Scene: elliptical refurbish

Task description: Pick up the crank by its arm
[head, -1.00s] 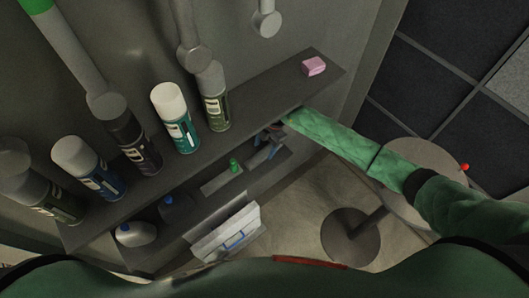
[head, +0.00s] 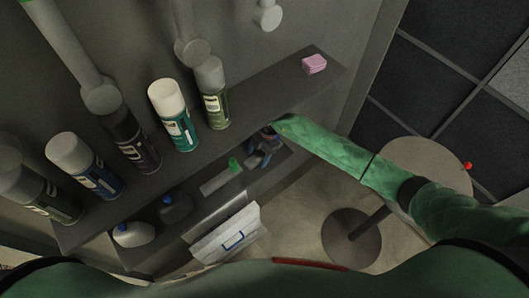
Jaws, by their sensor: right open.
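A short grey bar with an upright green knob (head: 234,163) lies on the lower shelf; it looks like the crank, its grey arm (head: 216,182) pointing down and left. My right gripper (head: 261,152) is at the lower shelf, just right of the green knob, under the upper shelf's front edge. Its jaws are open, and a gap seems to remain between them and the crank. The fingers are small and dark here, so contact is hard to judge. My left gripper is not in view.
Several spray cans, among them a teal one (head: 174,115), and a pink block (head: 314,64) stand on the upper shelf (head: 275,88). Bottles (head: 134,234) stand left on the lower shelf. A white case (head: 226,236) is below. A round grey top (head: 425,165) is at right.

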